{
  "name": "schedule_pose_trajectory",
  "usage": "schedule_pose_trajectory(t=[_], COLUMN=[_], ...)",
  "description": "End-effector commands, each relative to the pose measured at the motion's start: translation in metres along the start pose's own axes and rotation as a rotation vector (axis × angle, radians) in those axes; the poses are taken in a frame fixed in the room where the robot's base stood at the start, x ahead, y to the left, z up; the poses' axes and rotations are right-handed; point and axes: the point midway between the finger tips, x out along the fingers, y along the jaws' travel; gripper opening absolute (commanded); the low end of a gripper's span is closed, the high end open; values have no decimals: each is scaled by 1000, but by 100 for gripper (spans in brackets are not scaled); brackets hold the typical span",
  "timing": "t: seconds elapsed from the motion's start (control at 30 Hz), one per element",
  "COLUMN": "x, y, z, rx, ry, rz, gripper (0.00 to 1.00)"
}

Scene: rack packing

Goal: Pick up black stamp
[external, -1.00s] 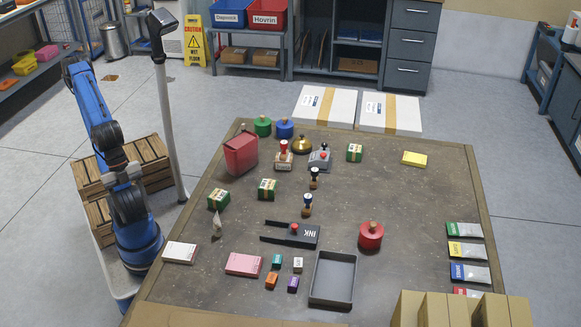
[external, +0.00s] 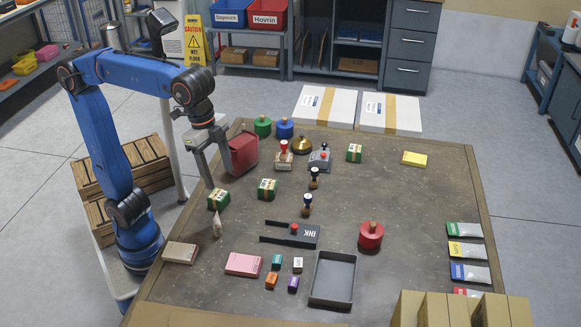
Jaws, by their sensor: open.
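A small stamp with a black handle (external: 314,178) stands upright near the middle of the table. A similar stamp with a dark blue handle (external: 307,205) stands just in front of it. A stamp with a red knob (external: 284,156) stands further back to the left. My gripper (external: 222,180) is open and points down over the table's left edge, beside the red bin. It is well to the left of the black stamp and apart from it. Nothing shows between its fingers.
The table's right middle is clear.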

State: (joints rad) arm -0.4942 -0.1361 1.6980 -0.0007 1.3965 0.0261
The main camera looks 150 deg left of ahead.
Motion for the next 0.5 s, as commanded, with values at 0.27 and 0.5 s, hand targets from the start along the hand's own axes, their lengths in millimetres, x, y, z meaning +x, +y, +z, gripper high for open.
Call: schedule_pose_trajectory(t=[0.27,0.5], x=[-5,0], y=[-85,-172], z=[-81,-130], rx=[-132,-244], ry=[-65,-121], rz=[-20,-28], gripper=[59,59])
